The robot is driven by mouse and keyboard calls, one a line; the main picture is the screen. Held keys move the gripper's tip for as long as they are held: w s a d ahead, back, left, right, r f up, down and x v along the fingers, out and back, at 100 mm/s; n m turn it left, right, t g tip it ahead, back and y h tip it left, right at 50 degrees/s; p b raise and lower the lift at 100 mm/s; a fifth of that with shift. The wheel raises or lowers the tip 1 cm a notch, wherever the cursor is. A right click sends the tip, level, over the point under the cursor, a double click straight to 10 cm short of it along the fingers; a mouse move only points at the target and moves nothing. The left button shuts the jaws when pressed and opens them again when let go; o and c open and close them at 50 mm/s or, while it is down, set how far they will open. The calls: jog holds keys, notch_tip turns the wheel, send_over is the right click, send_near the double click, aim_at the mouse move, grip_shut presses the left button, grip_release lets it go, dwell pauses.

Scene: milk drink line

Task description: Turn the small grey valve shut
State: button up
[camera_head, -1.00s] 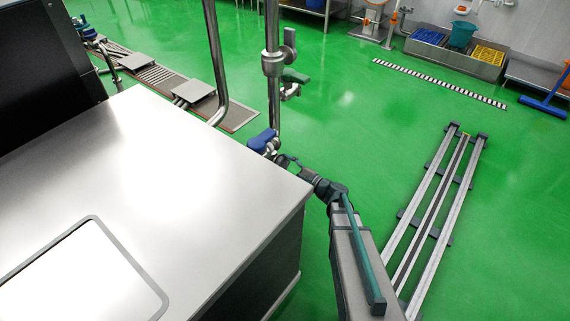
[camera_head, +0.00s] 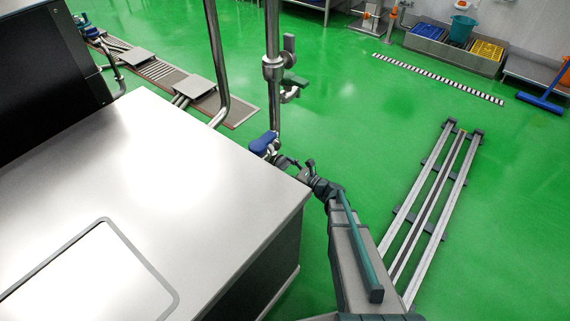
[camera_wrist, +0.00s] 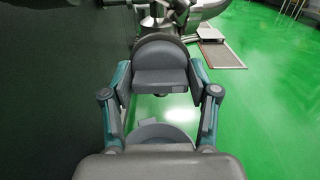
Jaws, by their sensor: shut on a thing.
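My gripper (camera_head: 290,164) is at the lower part of the upright steel pipe, just past the corner of the steel cabinet, in the head view. In the wrist view its two teal-sided fingers (camera_wrist: 160,84) are closed in on a dark grey rounded piece (camera_wrist: 160,49), which looks like the small grey valve's handle. The valve body is mostly hidden behind the gripper. A blue valve handle (camera_head: 262,143) sits right beside the gripper on the left.
The steel cabinet top (camera_head: 160,180) fills the left, its edge close to my arm. A bent steel pipe (camera_head: 217,70) stands left of the upright one. A rail frame (camera_head: 430,200) lies on the green floor at the right, with open floor around it.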

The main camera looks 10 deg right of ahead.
dwell(0.4)
jog(key=o, duration=1)
jog(key=v, duration=1.2)
jog(key=shift+w+d, duration=0.1)
